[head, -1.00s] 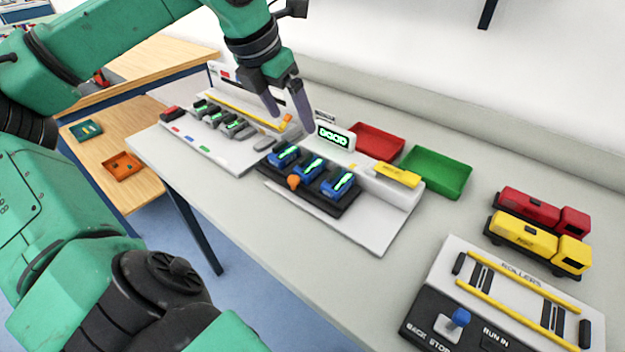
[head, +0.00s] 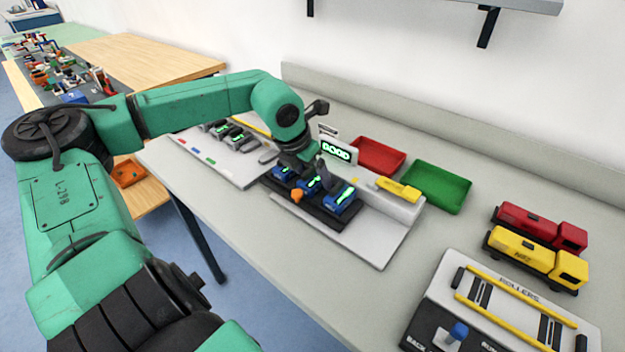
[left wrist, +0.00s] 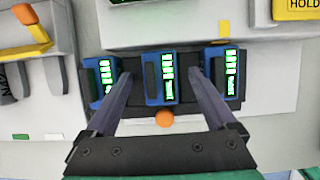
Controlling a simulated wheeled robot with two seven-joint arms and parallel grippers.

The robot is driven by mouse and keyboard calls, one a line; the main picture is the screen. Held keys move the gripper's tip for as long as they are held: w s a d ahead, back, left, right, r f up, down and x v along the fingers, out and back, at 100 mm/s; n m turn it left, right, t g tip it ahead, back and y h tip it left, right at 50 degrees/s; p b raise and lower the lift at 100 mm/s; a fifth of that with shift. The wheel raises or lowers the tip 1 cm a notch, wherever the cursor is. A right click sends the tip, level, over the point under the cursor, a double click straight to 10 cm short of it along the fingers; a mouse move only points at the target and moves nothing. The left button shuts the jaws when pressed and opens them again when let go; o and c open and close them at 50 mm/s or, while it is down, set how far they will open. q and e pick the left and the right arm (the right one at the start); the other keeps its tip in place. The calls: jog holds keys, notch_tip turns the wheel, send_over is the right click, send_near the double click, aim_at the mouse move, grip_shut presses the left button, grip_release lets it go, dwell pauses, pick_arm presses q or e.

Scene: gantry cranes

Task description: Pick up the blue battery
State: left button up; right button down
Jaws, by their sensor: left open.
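Three blue batteries with lit green bars sit in a row in a black charger tray (head: 270,187): a left one (head: 281,173), a middle one (head: 310,185) and a right one (head: 343,200). My left gripper (head: 309,174) points down over the tray and partly covers the left and middle batteries. In the left wrist view, its open fingers (left wrist: 160,75) lie on either side of the middle battery (left wrist: 160,85), with the left battery (left wrist: 105,80) and right battery (left wrist: 223,72) outside them. Contact cannot be told. My right gripper is not seen.
An orange knob (head: 297,195) is on the tray's front. A sign reading GOOD (head: 336,150) stands just behind. Red (head: 378,156) and green (head: 436,187) bins, toy trucks (head: 535,255) and a roller unit (head: 510,310) are to the right.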

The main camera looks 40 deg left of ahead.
pick_arm(q)
grip_shut()
jog(key=shift+r, duration=0.1)
